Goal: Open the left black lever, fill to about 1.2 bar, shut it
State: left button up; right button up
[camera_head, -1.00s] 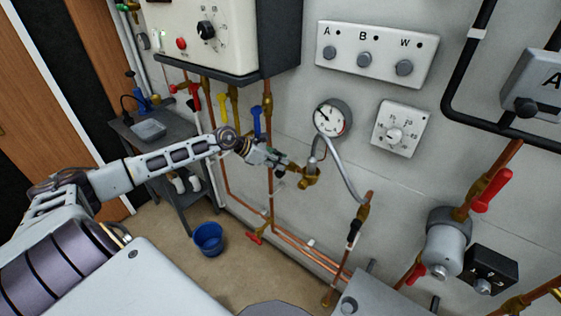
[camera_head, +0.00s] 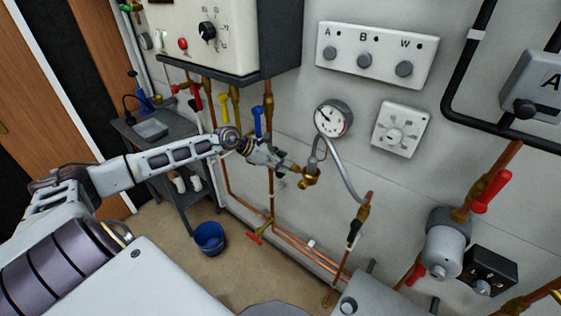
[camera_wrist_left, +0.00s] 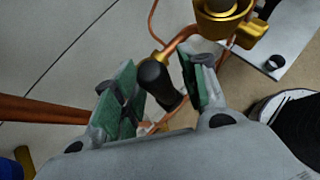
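The left black lever (camera_wrist_left: 158,78) is a rounded black grip on the left filling valve. In the left wrist view it sits between the green-padded fingers of my left gripper (camera_wrist_left: 157,92), with gaps on both sides. The left gripper (camera_head: 283,165) is open, at the left of the brass valve (camera_head: 310,178) in the head view, hiding most of the lever. The round pressure gauge (camera_head: 333,118) is above right; its needle points up and left, too small to read exactly. A grey hose (camera_head: 343,170) runs down to the right valve, which has its own black lever (camera_head: 353,230). My right gripper is out of view.
A blue-handled valve (camera_head: 258,122) and a yellow-handled one (camera_head: 225,106) hang beneath the boiler (camera_head: 215,35), close to my left wrist. Copper pipes run down the wall. A blue bucket (camera_head: 209,239) stands on the floor beside a grey side table (camera_head: 160,150).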

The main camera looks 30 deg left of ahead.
pick_arm(q)
jog(key=shift+s+a, duration=0.15)
jog(key=shift+s+a+r, duration=0.35)
jog(key=shift+s+a, duration=0.05)
jog(key=shift+s+a+r, duration=0.15)
jog(key=shift+s+r, duration=0.35)
jog(key=shift+r, duration=0.1)
jog(key=shift+s+a+r, duration=0.25)
jog(key=shift+s+r, duration=0.1)
jog(key=shift+r, duration=0.05)
jog(key=shift+s+a+r, duration=0.1)
jog(key=shift+s, duration=0.05)
jog(key=v, duration=0.7)
jog(key=shift+a, duration=0.15)
dwell(1.0)
dwell(0.4)
